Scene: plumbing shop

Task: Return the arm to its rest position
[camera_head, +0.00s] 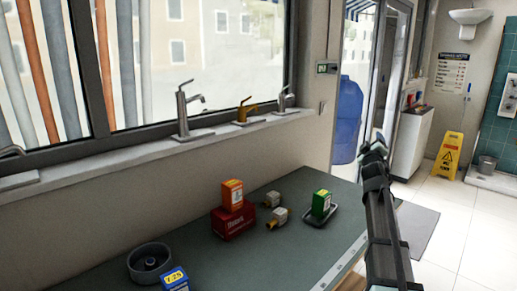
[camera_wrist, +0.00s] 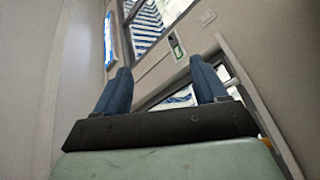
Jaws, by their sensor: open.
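My arm stands at the right of the head view, beyond the table's right edge. My gripper (camera_head: 374,153) is at its upper end, clear of the table and apart from the objects on it. In the wrist view my gripper (camera_wrist: 162,82) shows two dark blue fingers spread wide apart. Nothing is between them; behind them are a pale wall, a window and a door frame.
The grey-green table (camera_head: 245,253) holds an orange box (camera_head: 232,194) on a red box (camera_head: 233,220), two small fittings, a green box (camera_head: 321,202) on a dark tray, a grey round part (camera_head: 150,263) and a blue box (camera_head: 175,281). Faucets line the sill.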

